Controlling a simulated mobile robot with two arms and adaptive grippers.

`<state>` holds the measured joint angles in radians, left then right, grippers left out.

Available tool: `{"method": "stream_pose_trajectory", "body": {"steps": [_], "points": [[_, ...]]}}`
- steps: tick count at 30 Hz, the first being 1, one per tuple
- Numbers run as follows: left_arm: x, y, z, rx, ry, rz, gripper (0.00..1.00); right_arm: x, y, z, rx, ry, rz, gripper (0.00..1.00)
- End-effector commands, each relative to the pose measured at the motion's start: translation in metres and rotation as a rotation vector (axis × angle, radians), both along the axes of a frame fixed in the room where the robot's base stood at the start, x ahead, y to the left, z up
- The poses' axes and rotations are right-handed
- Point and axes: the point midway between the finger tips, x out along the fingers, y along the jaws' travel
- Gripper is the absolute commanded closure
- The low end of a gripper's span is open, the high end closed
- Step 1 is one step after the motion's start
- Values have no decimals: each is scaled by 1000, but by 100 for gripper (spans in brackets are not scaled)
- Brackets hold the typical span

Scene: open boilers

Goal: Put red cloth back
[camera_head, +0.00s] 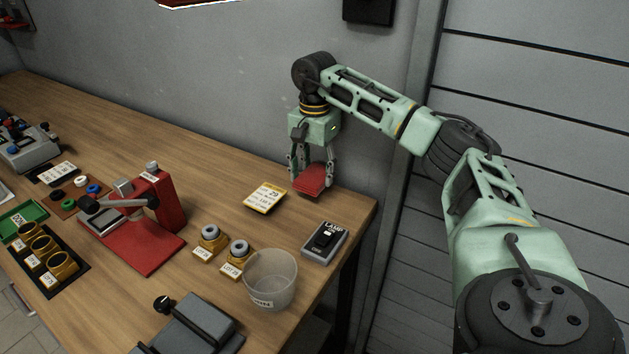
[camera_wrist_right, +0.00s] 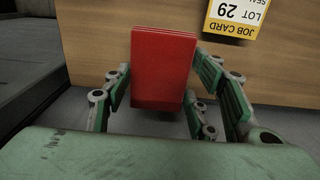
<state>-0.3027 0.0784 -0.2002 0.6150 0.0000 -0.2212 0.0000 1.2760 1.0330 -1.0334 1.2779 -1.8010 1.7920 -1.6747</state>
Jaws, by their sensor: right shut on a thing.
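The red cloth (camera_head: 312,180) is a folded, flat block at the back right of the wooden table. My right gripper (camera_head: 311,175) points down over it and is shut on it. In the right wrist view the red cloth (camera_wrist_right: 162,68) sits between the two fingers of my right gripper (camera_wrist_right: 160,85), with the table's wood behind it. I cannot tell whether the cloth touches the table. My left gripper is not in view.
A yellow job card (camera_head: 265,197) lies left of the cloth. A lamp switch box (camera_head: 325,242), a clear bin (camera_head: 270,280), two brass-coloured parts (camera_head: 211,240) and a red press (camera_head: 140,235) stand nearer the front. The table's right edge is close to the cloth.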

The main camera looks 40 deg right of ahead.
Motion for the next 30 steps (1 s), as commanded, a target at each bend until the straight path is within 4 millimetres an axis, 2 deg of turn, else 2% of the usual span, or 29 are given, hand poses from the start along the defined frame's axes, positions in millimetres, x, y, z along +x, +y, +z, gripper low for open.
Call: {"method": "stream_pose_trajectory", "body": {"steps": [3,7,20,21,26,30], "points": [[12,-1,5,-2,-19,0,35,-2,0,-18,0,5,0,72],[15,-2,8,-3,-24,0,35,-1,0,-34,0,4,-1,72],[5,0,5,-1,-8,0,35,-1,0,-42,0,1,-1,72],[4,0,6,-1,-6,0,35,-1,0,-41,0,1,-1,44],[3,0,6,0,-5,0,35,-1,0,-41,0,1,-1,30],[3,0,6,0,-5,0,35,-1,0,-40,0,1,-1,29]]}}
